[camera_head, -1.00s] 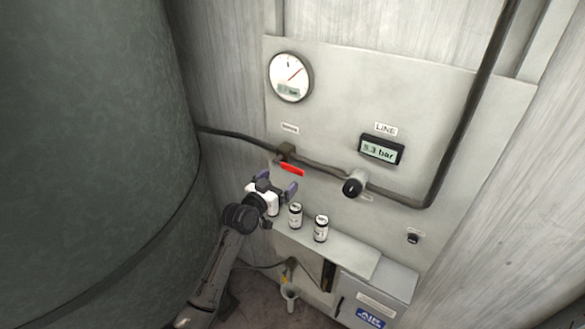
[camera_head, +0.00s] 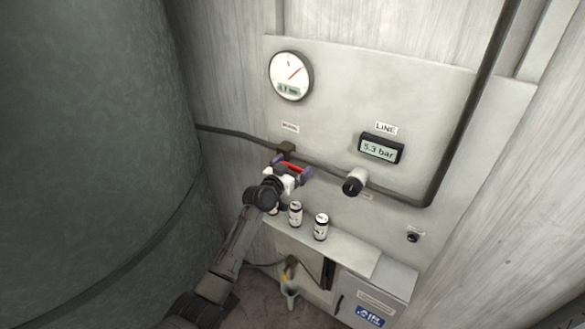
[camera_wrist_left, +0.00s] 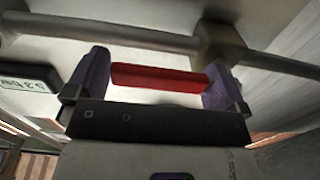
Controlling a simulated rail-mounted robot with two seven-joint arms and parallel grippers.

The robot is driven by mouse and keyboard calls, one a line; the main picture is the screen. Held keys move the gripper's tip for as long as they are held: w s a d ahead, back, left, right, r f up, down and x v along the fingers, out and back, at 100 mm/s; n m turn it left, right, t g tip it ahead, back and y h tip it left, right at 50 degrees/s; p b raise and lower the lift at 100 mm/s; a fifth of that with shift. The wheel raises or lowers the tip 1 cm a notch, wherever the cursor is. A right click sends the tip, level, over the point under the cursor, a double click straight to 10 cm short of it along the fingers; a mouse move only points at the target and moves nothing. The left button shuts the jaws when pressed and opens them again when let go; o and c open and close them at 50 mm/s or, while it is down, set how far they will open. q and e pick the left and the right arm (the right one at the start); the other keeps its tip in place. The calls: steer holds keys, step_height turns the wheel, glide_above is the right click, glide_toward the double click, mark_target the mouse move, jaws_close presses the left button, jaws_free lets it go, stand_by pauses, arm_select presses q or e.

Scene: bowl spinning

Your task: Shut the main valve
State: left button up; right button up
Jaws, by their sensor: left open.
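The main valve is a dark block (camera_head: 287,148) on the pipe with a red lever (camera_head: 293,167) below it. In the left wrist view the red lever (camera_wrist_left: 158,78) lies lengthwise along the pipe, between the two purple fingertips. My left gripper (camera_head: 291,171) is open at the lever, with one finger near each end of it. In the left wrist view the gripper (camera_wrist_left: 155,85) shows a finger close to the lever's right end and a small gap at its left end. The brown valve block (camera_wrist_left: 218,42) sits just behind the right finger. My right gripper is not in view.
A round gauge (camera_head: 291,76) and a LINE display (camera_head: 381,149) reading 5.3 bar are on the panel. A black-faced knob (camera_head: 354,183) sits right of the lever. Small canisters (camera_head: 321,227) stand on the ledge below. A large green tank (camera_head: 90,150) fills the left.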

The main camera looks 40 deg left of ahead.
arm_select(q)
steer(key=shift+c, duration=0.5)
steer(key=c, duration=0.9)
steer(key=shift+a+f+m+b, duration=0.15)
steer(key=shift+f+m+b, duration=1)
steer(key=shift+m, duration=0.25)
steer(key=a+f+m+b, duration=0.3)
steer(key=a+m, duration=0.3)
steer(key=m, duration=0.9)
steer(key=shift+s+a+f+b, duration=0.15)
steer(key=shift+s+f+b, duration=0.15)
steer(key=shift+f, duration=0.55)
steer(key=o, duration=1)
steer(key=shift+s, duration=0.1)
